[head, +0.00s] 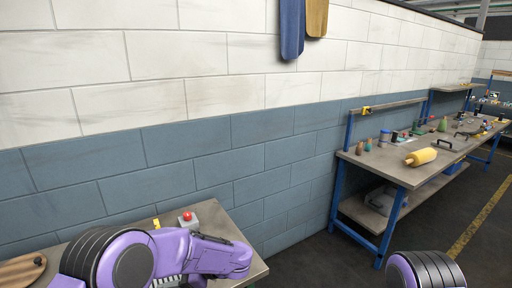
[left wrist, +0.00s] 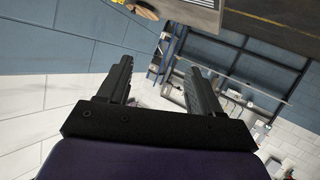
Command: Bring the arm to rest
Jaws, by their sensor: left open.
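My left arm, purple and black, comes in at the bottom left of the head view, low in front of a small table (head: 244,266). Its gripper cannot be made out in the head view. In the left wrist view my left gripper (left wrist: 158,88) shows two black fingers set apart, with nothing between them. A purple and black part of my right arm shows at the bottom right of the head view; my right gripper is out of view.
A red button on a grey box (head: 188,219) and a round wooden board (head: 22,270) sit on the small table. A block wall (head: 150,165) stands behind.

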